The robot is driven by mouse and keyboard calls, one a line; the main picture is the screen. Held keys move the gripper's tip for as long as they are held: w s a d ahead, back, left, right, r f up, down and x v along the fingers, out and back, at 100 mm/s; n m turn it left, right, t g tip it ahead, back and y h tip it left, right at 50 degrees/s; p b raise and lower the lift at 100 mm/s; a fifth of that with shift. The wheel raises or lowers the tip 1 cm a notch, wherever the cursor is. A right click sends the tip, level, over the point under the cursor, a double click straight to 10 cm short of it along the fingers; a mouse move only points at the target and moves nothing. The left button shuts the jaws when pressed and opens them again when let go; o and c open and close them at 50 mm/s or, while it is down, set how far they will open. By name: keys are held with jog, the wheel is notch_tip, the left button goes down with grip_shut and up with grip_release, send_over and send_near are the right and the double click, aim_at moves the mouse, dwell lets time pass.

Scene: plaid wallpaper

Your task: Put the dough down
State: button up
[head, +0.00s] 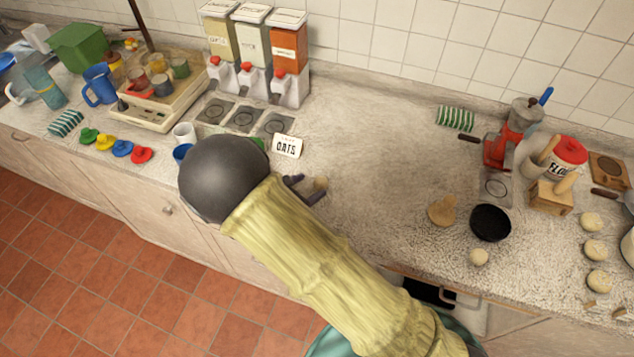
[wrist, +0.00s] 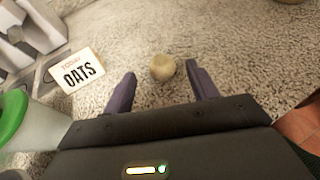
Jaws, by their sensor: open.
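A small pale dough ball (head: 320,183) appears to rest on the speckled counter, to the right of the oats card. It also shows in the wrist view as a dough ball (wrist: 162,67) between the tips of the two purple fingers, with a gap on each side. My gripper (head: 305,189) is open, low over the counter at the dough, and is not touching it as far as I can see. Most of my gripper is hidden behind my own arm in the head view.
The oats card (wrist: 78,70) stands left of the fingers. Dispensers (head: 255,50) stand behind it. The middle counter is clear.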

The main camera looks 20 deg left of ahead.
jog(key=v, duration=0.6)
jog(key=shift+s+b, duration=0.15)
jog(key=shift+b, duration=0.2)
dwell(0.3)
